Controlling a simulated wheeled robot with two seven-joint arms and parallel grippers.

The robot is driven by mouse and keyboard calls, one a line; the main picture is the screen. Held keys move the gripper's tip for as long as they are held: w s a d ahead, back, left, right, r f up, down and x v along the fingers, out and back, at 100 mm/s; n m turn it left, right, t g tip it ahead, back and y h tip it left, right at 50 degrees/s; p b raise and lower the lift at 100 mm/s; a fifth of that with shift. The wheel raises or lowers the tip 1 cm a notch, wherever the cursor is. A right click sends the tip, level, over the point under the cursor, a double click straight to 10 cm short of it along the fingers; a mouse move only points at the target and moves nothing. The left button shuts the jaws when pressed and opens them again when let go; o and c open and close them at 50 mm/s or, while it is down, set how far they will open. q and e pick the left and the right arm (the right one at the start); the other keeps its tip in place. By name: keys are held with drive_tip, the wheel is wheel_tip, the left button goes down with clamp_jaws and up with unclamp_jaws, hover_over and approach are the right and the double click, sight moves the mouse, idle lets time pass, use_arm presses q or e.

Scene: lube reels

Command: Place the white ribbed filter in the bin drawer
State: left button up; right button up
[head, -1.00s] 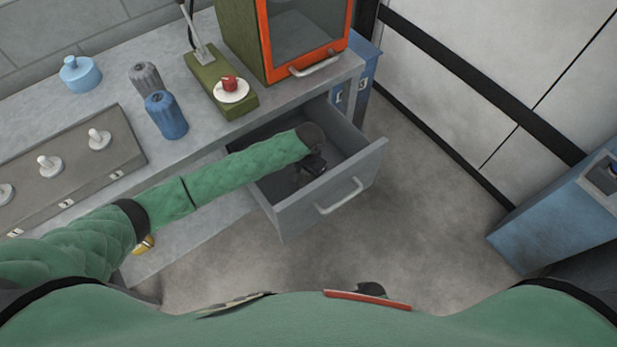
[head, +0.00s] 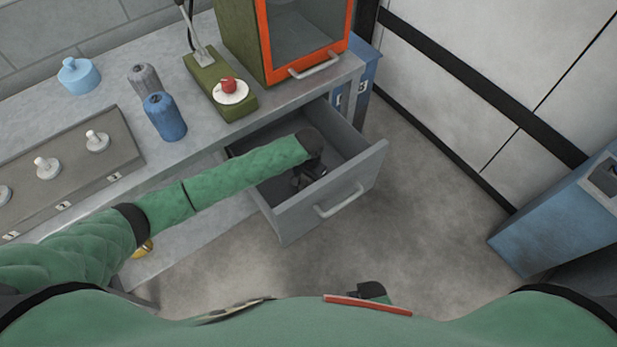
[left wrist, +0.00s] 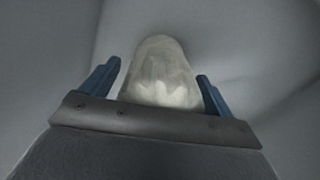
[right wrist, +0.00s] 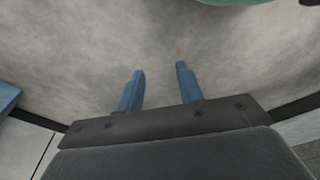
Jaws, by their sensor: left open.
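The white ribbed filter (left wrist: 160,72) shows in the left wrist view, between the two blue fingers of my left gripper (left wrist: 158,85). In the head view my left gripper (head: 308,176) is down inside the open bin drawer (head: 345,188), and the filter is hidden there by my gripper and arm. My right gripper (right wrist: 160,78) is open and empty above the bare floor.
On the bench (head: 205,140) stand a blue ribbed filter (head: 165,117), a grey one (head: 144,80), a light blue container (head: 78,76) and a grey block with white knobs (head: 70,165). An orange-framed cabinet (head: 305,45) stands above the drawer. A blue unit (head: 560,215) is at right.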

use_arm(q)
drive_tip(key=shift+r, duration=0.4)
wheel_tip(320, 180, up, 3)
drive_tip(key=p, duration=0.3)
drive_tip(key=shift+f, duration=0.2)
wheel_tip(320, 180, up, 3)
drive_tip(key=p, duration=0.3)
use_arm(e)
drive_tip(key=s+d+f, duration=0.4)
drive_tip(key=s+f, duration=0.2)
drive_tip(key=f, duration=0.4)
use_arm(q)
wheel_tip(320, 180, up, 6)
drive_tip(key=p, duration=0.5)
drive_tip(key=shift+f, duration=0.2)
drive_tip(key=shift+r, duration=0.15)
use_arm(e)
drive_tip(key=s+d+f, duration=0.1)
drive_tip(key=s+d, duration=0.2)
drive_tip(key=s, duration=1)
drive_tip(key=shift+s+f+h, duration=0.2)
drive_tip(key=shift+f+h, duration=0.05)
drive_tip(key=shift+h, duration=0.05)
